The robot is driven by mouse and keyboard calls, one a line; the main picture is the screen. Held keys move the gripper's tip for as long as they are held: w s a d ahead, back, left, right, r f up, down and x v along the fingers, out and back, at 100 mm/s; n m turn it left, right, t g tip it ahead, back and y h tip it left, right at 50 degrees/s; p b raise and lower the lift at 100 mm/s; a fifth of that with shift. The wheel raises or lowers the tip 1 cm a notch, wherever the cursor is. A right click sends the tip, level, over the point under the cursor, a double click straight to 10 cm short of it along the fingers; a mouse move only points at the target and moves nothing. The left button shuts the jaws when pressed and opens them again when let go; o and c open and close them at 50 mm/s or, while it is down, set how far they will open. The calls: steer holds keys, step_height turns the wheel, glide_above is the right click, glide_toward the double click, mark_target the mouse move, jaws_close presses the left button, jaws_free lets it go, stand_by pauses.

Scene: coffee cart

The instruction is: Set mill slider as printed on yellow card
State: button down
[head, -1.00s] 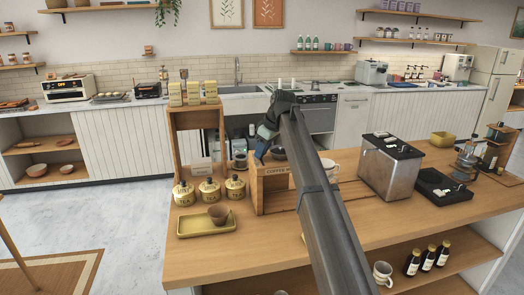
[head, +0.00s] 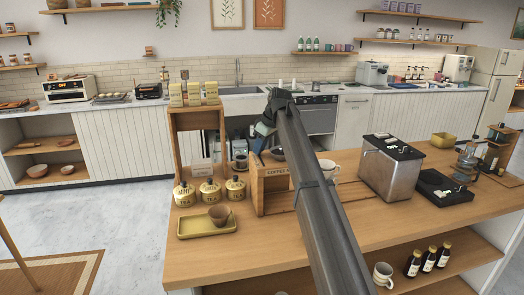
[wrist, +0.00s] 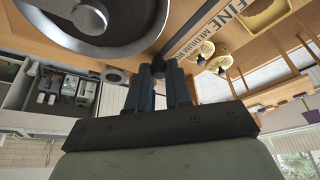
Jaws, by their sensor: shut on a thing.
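The mill stands on the wooden counter behind my arm; its wooden front (head: 274,190) carries the word COFFEE. In the wrist view, a pale strip on the mill (wrist: 212,24) reads FINE, then MEDIUM; the rest of the lettering is hidden by my gripper. A dark slot runs beside a large round grey bowl (wrist: 95,18). My gripper (wrist: 167,65) is shut on a small dark piece at this slot, seemingly the slider (wrist: 171,48); the fingers mostly hide it. In the head view my gripper (head: 260,139) is partly hidden by the mill. I cannot make out a printed yellow card.
Lidded yellow canisters (head: 209,191) and a yellow tray (head: 190,232) with a brown cup stand left of the mill. A wooden shelf unit (head: 175,145) rises behind them. A steel machine (head: 388,178) and a white mug (head: 328,168) stand to the right.

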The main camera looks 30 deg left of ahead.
steer(key=shift+w+a+r, duration=0.1)
steer(key=shift+w+a, duration=0.05)
steer(key=shift+a, duration=0.05)
steer(key=c, duration=1.3)
jaws_free()
steer(key=shift+d, duration=0.1)
steer(key=v, duration=1.3)
steer(key=shift+d+r, duration=0.15)
steer(key=shift+r, duration=0.15)
